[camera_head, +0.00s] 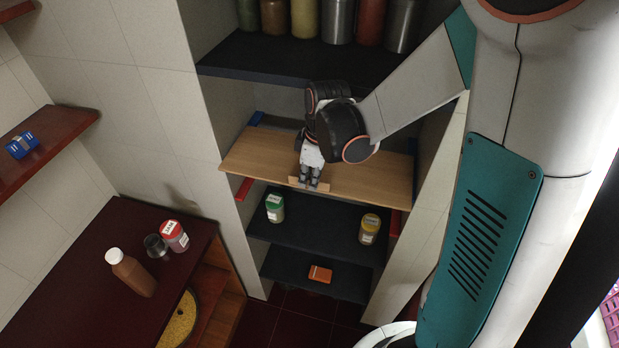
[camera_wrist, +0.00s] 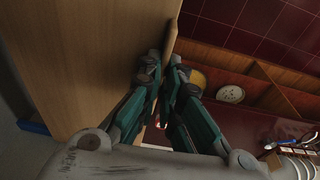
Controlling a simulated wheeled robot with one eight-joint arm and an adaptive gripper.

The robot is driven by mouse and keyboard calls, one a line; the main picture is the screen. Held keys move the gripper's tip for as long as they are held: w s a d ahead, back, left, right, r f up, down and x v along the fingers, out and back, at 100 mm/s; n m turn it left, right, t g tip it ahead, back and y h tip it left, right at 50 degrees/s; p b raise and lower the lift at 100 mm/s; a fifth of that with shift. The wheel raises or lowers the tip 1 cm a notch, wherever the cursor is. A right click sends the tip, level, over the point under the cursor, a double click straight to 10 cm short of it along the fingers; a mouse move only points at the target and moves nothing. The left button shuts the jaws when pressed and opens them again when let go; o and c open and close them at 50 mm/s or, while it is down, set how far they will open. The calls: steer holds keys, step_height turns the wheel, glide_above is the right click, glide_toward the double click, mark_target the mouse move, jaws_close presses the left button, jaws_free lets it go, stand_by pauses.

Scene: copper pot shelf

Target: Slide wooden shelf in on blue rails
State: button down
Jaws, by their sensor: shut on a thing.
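The wooden shelf (camera_head: 365,178) is a light board lying across the narrow cupboard, below the dark upper shelf. It looks slightly tilted, and its front edge juts out a little. A blue rail (camera_head: 256,118) shows at the left wall behind the board. In the wrist view a bit of blue (camera_wrist: 34,127) shows beside the board (camera_wrist: 95,65). My gripper (camera_head: 312,184) is at the middle of the board's front edge, shut on the small wooden handle (camera_head: 295,182). In the wrist view the gripper (camera_wrist: 165,62) has its fingers close together on that lip. The right blue rail is mostly hidden.
Red rails (camera_head: 244,190) sit lower, just under the board. Dark shelves below hold a green-lidded jar (camera_head: 275,207), a yellow jar (camera_head: 370,228) and an orange box (camera_head: 320,273). Several canisters (camera_head: 339,20) stand above. A dark red counter (camera_head: 75,280) with a bottle (camera_head: 131,272) is at left.

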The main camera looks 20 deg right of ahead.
steer(key=c, duration=1.7)
jaws_free()
step_height(320, 180, up, 12)
steer(key=s+d, duration=0.1)
steer(key=s, duration=0.1)
steer(key=s+f+m+t+b, duration=0.3)
steer(key=s+f+m+b, duration=0.2)
steer(key=f+b, duration=0.6)
steer(key=s+f+m+t+h+b, duration=0.1)
steer(key=s+f+m+t+b, duration=0.2)
steer(key=f+b, duration=0.9)
steer(key=s+m+b, duration=0.2)
steer(key=s+b, duration=0.2)
steer(key=shift+s+a+f+m, duration=0.15)
steer(key=shift+s+a+m, duration=0.2)
steer(key=shift+a+m, duration=0.05)
